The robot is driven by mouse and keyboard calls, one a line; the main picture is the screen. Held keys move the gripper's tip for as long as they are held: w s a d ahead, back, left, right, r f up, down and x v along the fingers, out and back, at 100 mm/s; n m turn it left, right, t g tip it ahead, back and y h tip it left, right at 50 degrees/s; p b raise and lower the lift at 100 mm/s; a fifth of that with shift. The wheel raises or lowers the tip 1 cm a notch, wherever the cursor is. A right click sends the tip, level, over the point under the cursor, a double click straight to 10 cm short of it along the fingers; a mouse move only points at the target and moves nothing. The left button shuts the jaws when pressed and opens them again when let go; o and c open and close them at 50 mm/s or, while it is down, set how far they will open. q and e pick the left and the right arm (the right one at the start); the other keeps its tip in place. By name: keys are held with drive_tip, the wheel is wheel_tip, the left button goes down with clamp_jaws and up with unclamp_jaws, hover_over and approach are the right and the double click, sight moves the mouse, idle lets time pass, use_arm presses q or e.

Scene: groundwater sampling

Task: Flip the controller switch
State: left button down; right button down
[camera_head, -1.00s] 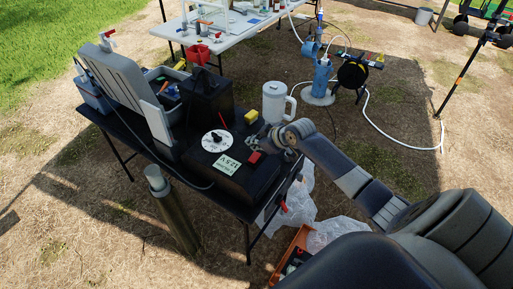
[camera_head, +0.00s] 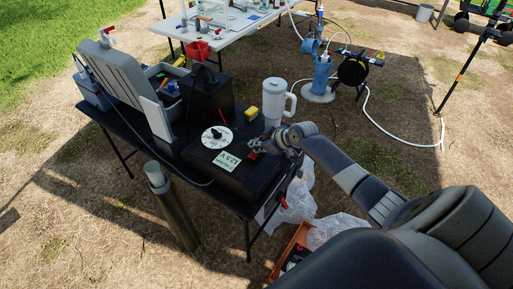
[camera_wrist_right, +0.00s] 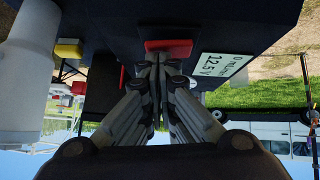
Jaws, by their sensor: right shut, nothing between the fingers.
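The controller is a black box (camera_head: 229,178) on the black table, with a white round dial (camera_head: 217,137) and a pale label reading 12.5 V (camera_head: 226,161). A red switch (camera_head: 253,154) sits on its top near the right side; it also shows in the right wrist view (camera_wrist_right: 169,45). My right gripper (camera_head: 262,148) is at the switch, its closed fingertips (camera_wrist_right: 158,57) right at the red switch's edge in the wrist view. Whether they touch it I cannot tell. The fingers are shut with nothing between them. My left gripper is not in view.
Clear plastic bags (camera_head: 296,205) hang at the table's right.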

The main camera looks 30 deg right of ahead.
drive_tip(key=shift+d+f, duration=0.1)
drive_tip(key=shift+f, duration=0.1)
use_arm(q)
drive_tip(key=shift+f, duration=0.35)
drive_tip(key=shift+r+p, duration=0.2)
drive_tip(key=shift+p, duration=0.1)
use_arm(e)
drive_tip(key=shift+s, duration=0.1)
drive_tip(key=shift+s+a+p, duration=0.2)
drive_tip(key=shift+a+p, duration=0.15)
drive_tip(key=shift+a, duration=0.2)
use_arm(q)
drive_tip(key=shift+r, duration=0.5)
use_arm(e)
drive_tip(key=shift+s+a+f, duration=0.1)
drive_tip(key=shift+s+a, duration=0.05)
drive_tip(key=shift+a, duration=0.15)
